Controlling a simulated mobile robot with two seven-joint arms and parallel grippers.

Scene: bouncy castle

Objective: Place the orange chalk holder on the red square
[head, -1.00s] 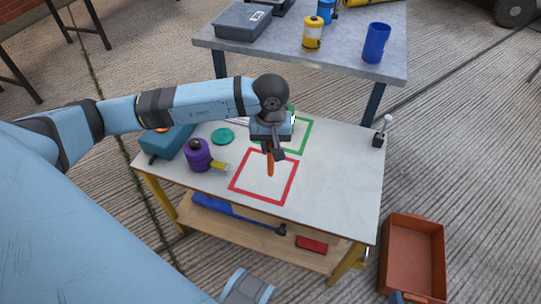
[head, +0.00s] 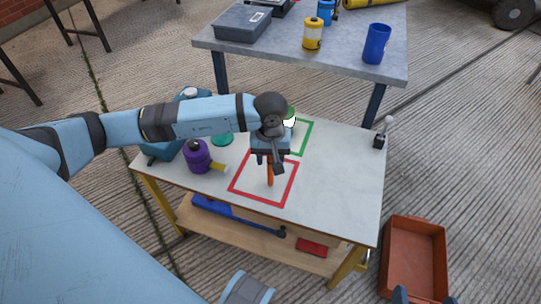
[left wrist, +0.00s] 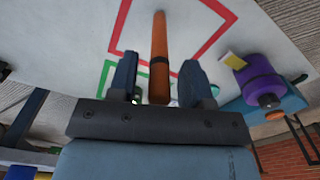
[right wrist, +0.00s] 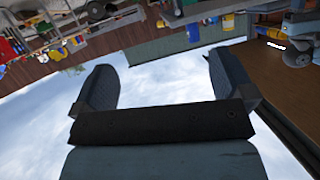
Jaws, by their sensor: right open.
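The orange chalk holder (head: 270,174) stands roughly upright inside the red square (head: 288,194) on the white-topped table. In the left wrist view the holder (left wrist: 159,50) lies between the fingers of my left gripper (left wrist: 160,75), with a gap on each side. In the head view my left gripper (head: 269,163) is open around the holder's upper part, above the square. The holder's top is partly hidden by the gripper. My right gripper (right wrist: 158,85) is open and empty, well away from the table.
A purple container (head: 197,156) stands left of the red square. A green square (head: 306,137) lies behind it, with a green object (head: 290,117) there. A small black-and-white item (head: 381,137) stands at the right edge.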

